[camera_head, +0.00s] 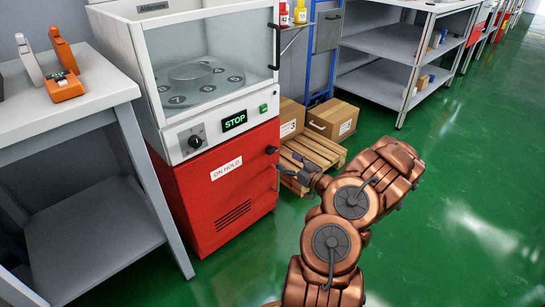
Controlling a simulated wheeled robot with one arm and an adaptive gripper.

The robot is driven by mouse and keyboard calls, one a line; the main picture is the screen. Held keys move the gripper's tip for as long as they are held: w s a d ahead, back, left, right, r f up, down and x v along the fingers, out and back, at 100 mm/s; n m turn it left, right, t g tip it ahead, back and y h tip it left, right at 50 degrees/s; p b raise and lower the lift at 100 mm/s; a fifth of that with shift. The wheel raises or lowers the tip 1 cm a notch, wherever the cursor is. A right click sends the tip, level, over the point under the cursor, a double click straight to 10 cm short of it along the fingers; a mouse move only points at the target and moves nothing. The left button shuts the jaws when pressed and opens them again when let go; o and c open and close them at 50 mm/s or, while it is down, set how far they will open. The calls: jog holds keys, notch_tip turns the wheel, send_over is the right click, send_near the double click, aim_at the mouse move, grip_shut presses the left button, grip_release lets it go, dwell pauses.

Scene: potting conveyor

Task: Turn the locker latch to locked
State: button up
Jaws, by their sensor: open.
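The red locker (222,185) stands under a white glass-fronted cabinet and carries an "ON HOLD" label (226,168). A small dark latch knob (271,150) sits near the upper right edge of its front. The latch is too small to tell which way it is turned. My gripper (287,165) is open, just to the right of the latch and slightly lower in the picture. Its dark fingers point left towards the locker edge. They appear apart from the latch, though the depth between them is hard to judge. Nothing shows between the fingers.
The white cabinet (168,100) has a black dial (195,141) and a green "STOP" display (234,120). A grey workbench (95,85) stands at left. Cardboard boxes (335,118) and a wooden pallet (318,150) lie behind my gripper. The green floor at right is clear.

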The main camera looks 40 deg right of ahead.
aim_at(274, 152)
jog(key=shift+w+d+b, duration=0.15)
jog(key=shift+w+b, duration=1.15)
jog(key=shift+w, duration=2.45)
